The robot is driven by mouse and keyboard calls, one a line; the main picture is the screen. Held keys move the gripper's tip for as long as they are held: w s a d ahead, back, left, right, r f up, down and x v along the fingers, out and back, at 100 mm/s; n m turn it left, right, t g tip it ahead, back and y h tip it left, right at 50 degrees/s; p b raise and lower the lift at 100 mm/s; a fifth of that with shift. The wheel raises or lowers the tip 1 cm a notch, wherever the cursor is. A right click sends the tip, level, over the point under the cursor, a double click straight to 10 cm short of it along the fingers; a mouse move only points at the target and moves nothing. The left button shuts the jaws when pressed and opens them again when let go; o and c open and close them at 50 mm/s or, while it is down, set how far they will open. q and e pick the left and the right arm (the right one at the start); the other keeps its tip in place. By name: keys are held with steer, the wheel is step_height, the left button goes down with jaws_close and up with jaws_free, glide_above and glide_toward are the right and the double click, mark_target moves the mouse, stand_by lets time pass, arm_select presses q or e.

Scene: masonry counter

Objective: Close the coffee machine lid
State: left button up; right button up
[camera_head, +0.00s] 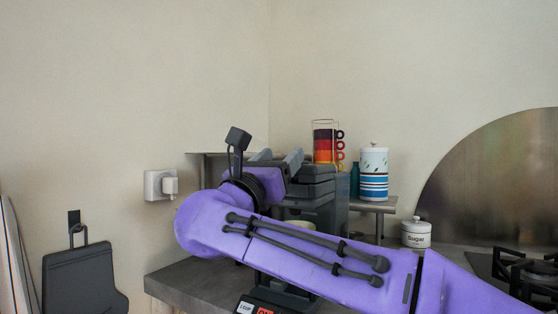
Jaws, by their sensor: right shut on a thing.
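The dark grey coffee machine (334,213) stands on the counter near the wall corner, partly hidden behind my purple right arm. Its layered top, with the lid (316,172), shows just right of my right gripper. My right gripper (279,160) is at the top left of the machine, its grey fingers against the lid area. It is shut on the lid, though the contact itself is mostly hidden by the wrist. My left gripper is not in view.
Stacked coloured cups (325,146) stand behind the machine. A striped canister (374,174) is on a small shelf (377,206), with a sugar jar (416,233) and gas hob (524,272) farther right.

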steer(key=shift+f, duration=0.1)
steer(key=o, duration=1.4)
steer(key=b+v, duration=0.1)
steer(key=v, duration=0.9)
steer(key=shift+s+a+f+b, duration=0.1)
steer(key=shift+s+a+b, duration=0.1)
steer(key=shift+b, duration=0.15)
